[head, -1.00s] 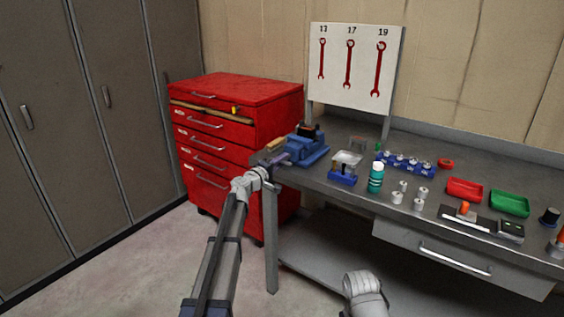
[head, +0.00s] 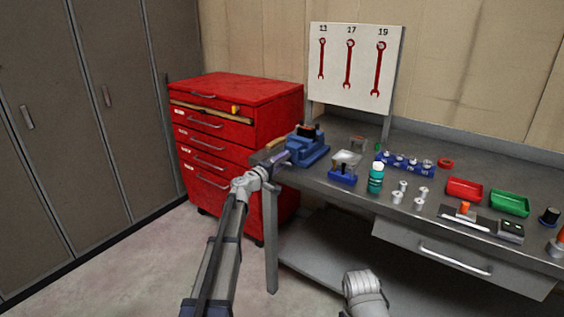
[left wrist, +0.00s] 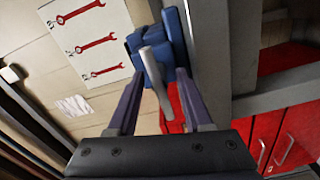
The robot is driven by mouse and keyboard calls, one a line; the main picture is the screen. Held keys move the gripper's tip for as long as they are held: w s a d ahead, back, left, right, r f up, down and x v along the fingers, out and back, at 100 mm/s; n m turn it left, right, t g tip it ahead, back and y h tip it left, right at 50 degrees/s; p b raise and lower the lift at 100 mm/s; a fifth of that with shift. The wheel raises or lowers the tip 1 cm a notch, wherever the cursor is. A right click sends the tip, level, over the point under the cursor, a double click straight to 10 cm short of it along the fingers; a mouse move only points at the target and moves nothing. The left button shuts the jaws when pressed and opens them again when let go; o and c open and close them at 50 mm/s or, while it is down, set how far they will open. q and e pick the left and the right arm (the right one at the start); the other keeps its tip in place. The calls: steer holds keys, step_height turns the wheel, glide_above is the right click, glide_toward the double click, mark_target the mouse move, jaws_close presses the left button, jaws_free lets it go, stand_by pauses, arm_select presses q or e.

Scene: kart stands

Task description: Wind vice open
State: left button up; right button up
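The blue vice (head: 309,147) is mounted at the left end of the workbench, with a dark and orange part at its top. In the left wrist view the vice (left wrist: 172,38) is at top centre, with its pale grey handle bar (left wrist: 154,62) in front. My left gripper (head: 281,158) is at the vice's near left side. In the left wrist view its two fingers (left wrist: 160,75) stand apart, one on each side of the bar, with visible gaps. My right gripper is out of view; only part of my right arm shows at the bottom of the head view.
The workbench (head: 328,185) carries a blue-based fixture (head: 343,170), a teal bottle (head: 376,178), metal cylinders, a red tray (head: 464,189) and a green tray (head: 509,203). A red drawer cabinet (head: 236,140) stands close behind my left arm. Open floor lies at left.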

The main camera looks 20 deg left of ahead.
arm_select(q)
steer(key=v, duration=0.8)
stand_by(0.5)
